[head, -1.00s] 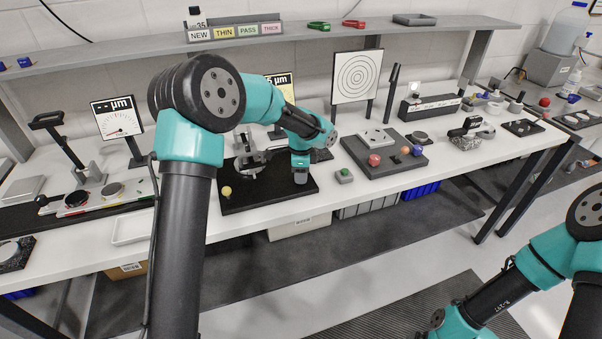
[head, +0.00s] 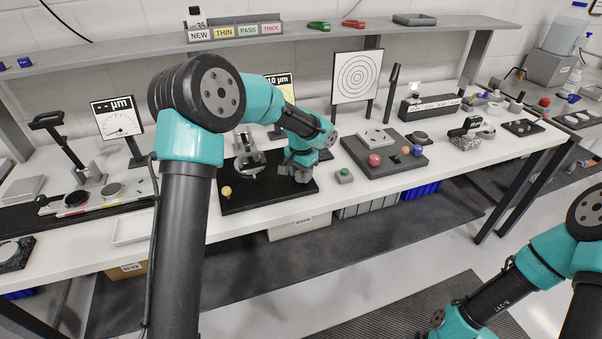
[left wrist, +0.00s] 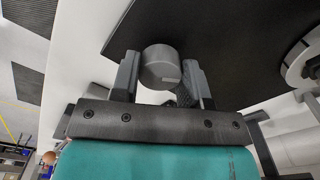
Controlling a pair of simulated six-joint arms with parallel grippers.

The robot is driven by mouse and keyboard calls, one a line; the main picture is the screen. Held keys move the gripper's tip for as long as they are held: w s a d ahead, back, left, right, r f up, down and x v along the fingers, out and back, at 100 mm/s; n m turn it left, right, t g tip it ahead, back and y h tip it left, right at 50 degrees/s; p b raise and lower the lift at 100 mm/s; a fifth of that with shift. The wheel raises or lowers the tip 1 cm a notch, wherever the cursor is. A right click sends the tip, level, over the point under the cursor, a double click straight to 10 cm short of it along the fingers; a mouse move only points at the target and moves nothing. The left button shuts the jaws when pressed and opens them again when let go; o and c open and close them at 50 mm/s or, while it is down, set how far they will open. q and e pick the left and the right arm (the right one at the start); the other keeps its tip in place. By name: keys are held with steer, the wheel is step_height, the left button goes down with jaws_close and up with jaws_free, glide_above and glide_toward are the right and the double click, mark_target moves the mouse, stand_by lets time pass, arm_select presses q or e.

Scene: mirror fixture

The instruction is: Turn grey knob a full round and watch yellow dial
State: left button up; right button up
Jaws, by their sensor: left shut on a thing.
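The grey knob (left wrist: 160,62) is a short cylinder. In the left wrist view it sits between the two fingers of my left gripper (left wrist: 160,78), which is shut on it. In the head view my left gripper (head: 291,172) is over the right part of the black board, and the knob is hidden there. The yellow dial (head: 283,82) stands behind my left arm; its readout ends in "10 µm", and the arm covers its lower part. My right gripper is out of view; only part of that arm shows at lower right.
A grey ring-shaped fixture (head: 247,162) and a yellow ball (head: 226,191) are on the black board (head: 245,200). A white dial (head: 118,118) stands at left, and a grey tray with balls (head: 400,165) at right.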

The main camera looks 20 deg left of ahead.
arm_select(q)
steer(key=shift+n, duration=1)
steer(key=o, duration=0.9)
steer(key=shift+r, duration=0.1)
step_height(320, 180, up, 17)
steer(key=shift+r, duration=0.15)
